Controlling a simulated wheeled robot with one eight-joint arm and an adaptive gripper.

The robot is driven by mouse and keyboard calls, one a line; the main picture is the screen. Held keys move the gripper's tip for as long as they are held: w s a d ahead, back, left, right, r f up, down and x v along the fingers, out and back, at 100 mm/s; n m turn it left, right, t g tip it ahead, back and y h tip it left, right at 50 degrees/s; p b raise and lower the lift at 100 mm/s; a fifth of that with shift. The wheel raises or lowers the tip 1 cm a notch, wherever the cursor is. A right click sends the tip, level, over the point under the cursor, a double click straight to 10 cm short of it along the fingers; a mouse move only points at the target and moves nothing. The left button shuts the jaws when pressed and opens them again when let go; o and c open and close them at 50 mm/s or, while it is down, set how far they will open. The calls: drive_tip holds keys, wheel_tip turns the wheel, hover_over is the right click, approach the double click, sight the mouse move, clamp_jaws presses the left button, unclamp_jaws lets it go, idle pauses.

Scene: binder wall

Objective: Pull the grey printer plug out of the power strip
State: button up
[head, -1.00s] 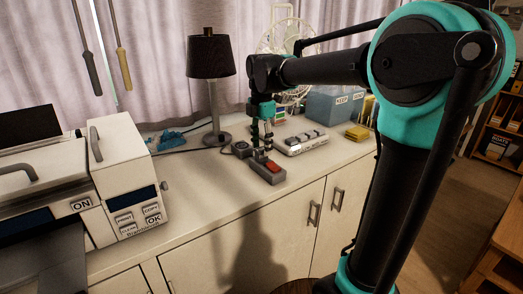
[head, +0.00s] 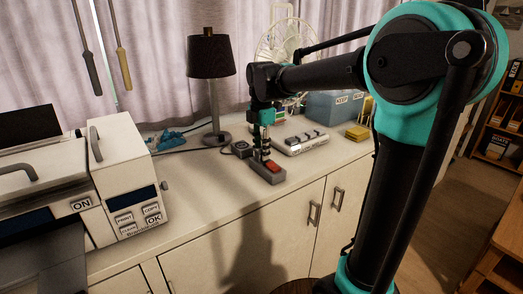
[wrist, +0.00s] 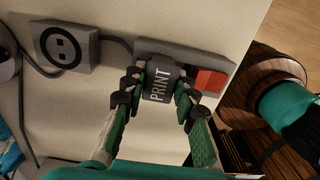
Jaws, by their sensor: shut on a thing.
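The grey printer plug (wrist: 160,82), marked PRINT, stands at the left end of the dark grey power strip (wrist: 215,62). The strip (head: 260,178) lies on the cabinet top and has a red switch (wrist: 210,80) beside the plug. My gripper (wrist: 158,84) is shut on the plug, with one finger on each side of it. In the head view my gripper (head: 262,153) points down over the strip and hides most of the plug. I see no clear gap between plug and strip, but the plug's underside is hidden.
A grey socket block (wrist: 67,50) with a cable lies close to the left of the strip. A lamp (head: 212,90), a white device with buttons (head: 297,143) and a fan (head: 285,40) stand behind. The printer (head: 120,175) is at left. The cabinet top between printer and strip is clear.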

drive_tip(key=c, duration=0.5)
drive_tip(key=shift+r, duration=0.55)
drive_tip(key=shift+r, duration=0.3)
drive_tip(key=shift+r, duration=0.75)
drive_tip(key=shift+r, duration=2.45)
